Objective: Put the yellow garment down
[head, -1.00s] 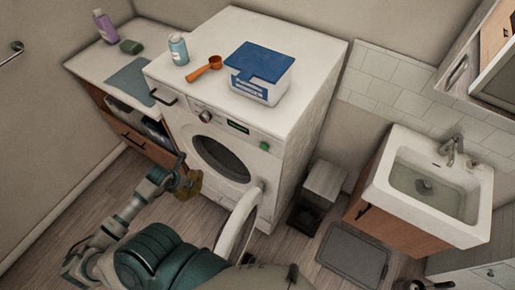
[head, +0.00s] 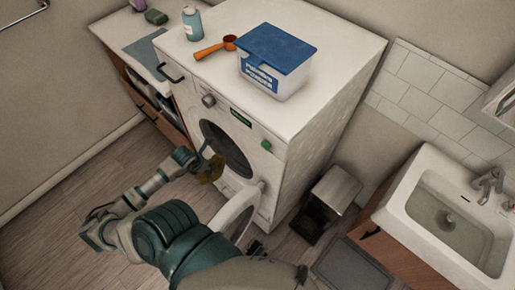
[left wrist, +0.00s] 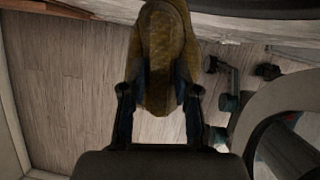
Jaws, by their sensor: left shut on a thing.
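The yellow garment (head: 211,168) is a small dark-yellow bundle in front of the washing machine's open drum. My left gripper (head: 200,163) is shut on it. In the left wrist view the garment (left wrist: 158,62) hangs between the two fingers (left wrist: 158,100) and reaches up out of the top of the picture. The washing machine (head: 300,145) has its round door (head: 236,212) swung open, and the garment is beside the drum opening (head: 226,148).
On the machine top stand a blue-lidded box (head: 275,62), an orange scoop (head: 214,47) and a bottle (head: 192,24). A small bin (head: 326,200) and a sink (head: 450,215) are to the right. The wooden floor at left (head: 75,190) is clear.

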